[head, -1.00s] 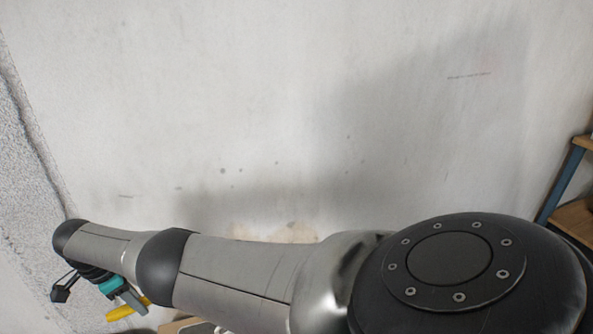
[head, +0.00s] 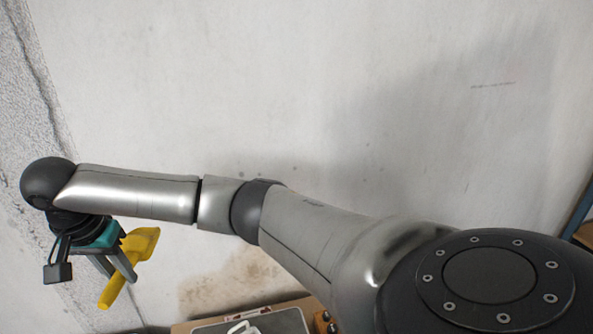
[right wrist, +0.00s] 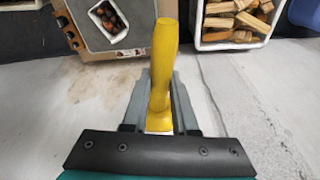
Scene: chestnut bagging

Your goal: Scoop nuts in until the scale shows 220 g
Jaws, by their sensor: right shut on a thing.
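My right gripper (head: 122,272) is shut on a yellow scoop (head: 140,243) at the lower left of the head view, held up in front of the pale wall. In the right wrist view the scoop's yellow handle (right wrist: 164,60) stands between the two grey fingers of the gripper (right wrist: 160,105). My left gripper is not in view.
A white bin (right wrist: 270,30) of wood pieces stands at the top right of the wrist view. A shelf (head: 583,232) stands at the right edge.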

